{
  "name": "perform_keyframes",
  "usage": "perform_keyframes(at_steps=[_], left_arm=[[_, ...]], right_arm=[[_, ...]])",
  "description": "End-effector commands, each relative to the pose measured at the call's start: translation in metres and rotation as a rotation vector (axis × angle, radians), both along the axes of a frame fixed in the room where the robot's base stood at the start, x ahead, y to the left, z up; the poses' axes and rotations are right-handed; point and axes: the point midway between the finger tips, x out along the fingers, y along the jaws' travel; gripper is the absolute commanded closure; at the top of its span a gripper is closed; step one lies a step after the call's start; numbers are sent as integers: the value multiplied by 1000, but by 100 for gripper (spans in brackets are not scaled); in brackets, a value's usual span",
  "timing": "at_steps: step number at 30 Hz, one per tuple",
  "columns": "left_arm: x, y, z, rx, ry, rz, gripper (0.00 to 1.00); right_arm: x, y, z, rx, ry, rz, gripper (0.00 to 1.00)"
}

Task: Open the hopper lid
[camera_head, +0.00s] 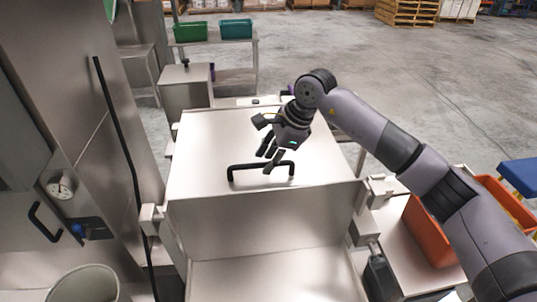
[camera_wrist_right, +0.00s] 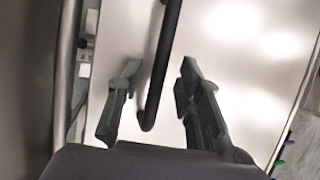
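The hopper lid (camera_head: 210,145) is a broad, pale steel panel that lies flat across the top of the hopper in the head view. Its black bar handle (camera_head: 232,174) stands up near the panel's front edge. My right gripper (camera_head: 269,160) is over the handle, pointing down, with its fingers spread. In the right wrist view, the handle (camera_wrist_right: 160,70) runs between the two open fingers of the right gripper (camera_wrist_right: 158,72), with gaps on both sides. I cannot tell how deep the fingers reach around the bar. My left gripper is not in view.
A tall steel cabinet with a long black bar (camera_head: 122,140) stands close on the left. An orange bin (camera_head: 428,235) sits on the right, below my right arm. Green bins (camera_head: 190,32) rest on a rack behind. Open concrete floor (camera_head: 430,90) lies at back right.

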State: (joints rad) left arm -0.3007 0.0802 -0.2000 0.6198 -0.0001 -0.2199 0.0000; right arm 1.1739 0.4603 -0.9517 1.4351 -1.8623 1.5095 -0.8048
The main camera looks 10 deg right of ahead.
Motion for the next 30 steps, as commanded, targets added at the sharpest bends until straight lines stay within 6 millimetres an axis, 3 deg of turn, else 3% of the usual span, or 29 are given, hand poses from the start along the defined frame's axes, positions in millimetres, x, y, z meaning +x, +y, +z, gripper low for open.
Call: perform_keyframes(at_steps=[8,23,30], left_arm=[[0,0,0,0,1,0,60],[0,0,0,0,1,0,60],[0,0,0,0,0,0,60]], right_arm=[[0,1,-2,0,0,0,67],[0,0,-1,0,0,0,100],[0,0,-1,0,-1,0,100]])
